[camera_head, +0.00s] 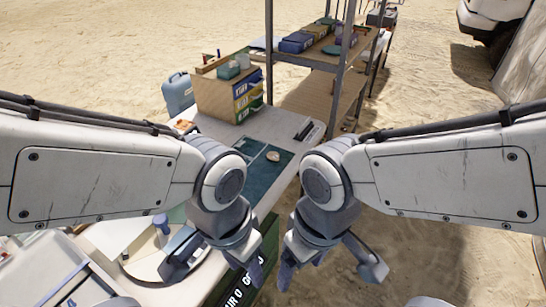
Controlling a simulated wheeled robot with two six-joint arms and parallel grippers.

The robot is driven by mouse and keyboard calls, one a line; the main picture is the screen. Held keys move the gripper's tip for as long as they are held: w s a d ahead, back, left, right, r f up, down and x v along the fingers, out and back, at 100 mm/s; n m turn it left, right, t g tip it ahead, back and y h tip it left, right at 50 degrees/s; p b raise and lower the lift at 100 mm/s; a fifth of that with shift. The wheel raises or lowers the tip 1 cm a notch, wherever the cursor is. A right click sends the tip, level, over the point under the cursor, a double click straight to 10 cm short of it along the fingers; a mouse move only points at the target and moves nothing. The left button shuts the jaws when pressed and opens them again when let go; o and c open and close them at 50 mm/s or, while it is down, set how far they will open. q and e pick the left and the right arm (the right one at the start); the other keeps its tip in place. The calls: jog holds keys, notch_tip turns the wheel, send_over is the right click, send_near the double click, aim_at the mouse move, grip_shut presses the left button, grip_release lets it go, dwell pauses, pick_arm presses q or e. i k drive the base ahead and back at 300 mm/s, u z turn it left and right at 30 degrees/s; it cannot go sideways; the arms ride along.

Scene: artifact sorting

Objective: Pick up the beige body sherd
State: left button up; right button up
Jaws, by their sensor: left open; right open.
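A small beige sherd (272,156) lies on a dark green mat (262,182) on the table, beyond my two wrists. My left gripper (217,270) is open and points down, nearer to me than the sherd and to its left. My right gripper (330,268) is open and empty, nearer to me and to the right of the sherd, beyond the table's right edge. Neither gripper touches the sherd. My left wrist hides part of the table and mat.
A wooden drawer box (216,97) with coloured drawers stands at the table's back. A blue jug (178,93) is on its left. A metal shelf (322,62) holding bins stands behind. A round tray (165,252) is at front left. Sand lies to the right.

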aim_at(274, 156)
jog(key=z, duration=1.45)
jog(key=i, duration=2.25)
jog(key=u, duration=3.9)
